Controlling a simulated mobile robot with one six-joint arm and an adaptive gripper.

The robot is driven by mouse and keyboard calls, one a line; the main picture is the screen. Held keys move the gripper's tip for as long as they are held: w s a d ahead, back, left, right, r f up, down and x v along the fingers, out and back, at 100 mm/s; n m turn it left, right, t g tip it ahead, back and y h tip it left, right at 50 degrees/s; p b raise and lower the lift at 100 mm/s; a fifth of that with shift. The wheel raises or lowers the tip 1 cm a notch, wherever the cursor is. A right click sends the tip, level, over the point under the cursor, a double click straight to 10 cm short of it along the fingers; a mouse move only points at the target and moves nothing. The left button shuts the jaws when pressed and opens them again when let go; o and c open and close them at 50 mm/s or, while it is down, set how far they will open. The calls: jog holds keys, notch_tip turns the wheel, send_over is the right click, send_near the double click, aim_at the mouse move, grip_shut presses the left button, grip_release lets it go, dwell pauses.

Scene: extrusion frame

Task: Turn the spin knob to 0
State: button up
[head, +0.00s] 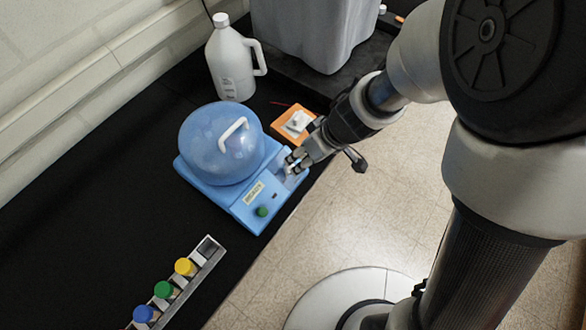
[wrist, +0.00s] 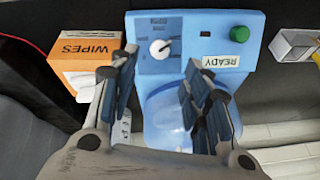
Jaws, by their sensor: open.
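The blue centrifuge (head: 250,208) has a domed lid with a white handle. Its sloped panel also shows in the wrist view (wrist: 265,25), with a READY label and a green button (wrist: 239,34). My gripper (head: 291,163) is at the panel's right end and hides most of the knob in the head view. In the wrist view my gripper (wrist: 158,65) is open, fingers on either side below the knob, apparently not touching it.
An orange WIPES box (wrist: 85,55) stands close beside the panel, also in the head view (head: 284,128). A white jug (head: 228,65) and grey bin (head: 310,30) stand behind. A rack (head: 209,262) with blue, green and yellow caps lies in front. The bench edge is near the panel.

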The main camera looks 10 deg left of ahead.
aim_at(291, 168)
jog(key=b+x, duration=0.5)
jog(key=x, duration=0.3)
jog(key=shift+a+f, duration=0.1)
jog(key=shift+f, duration=0.2)
grip_shut()
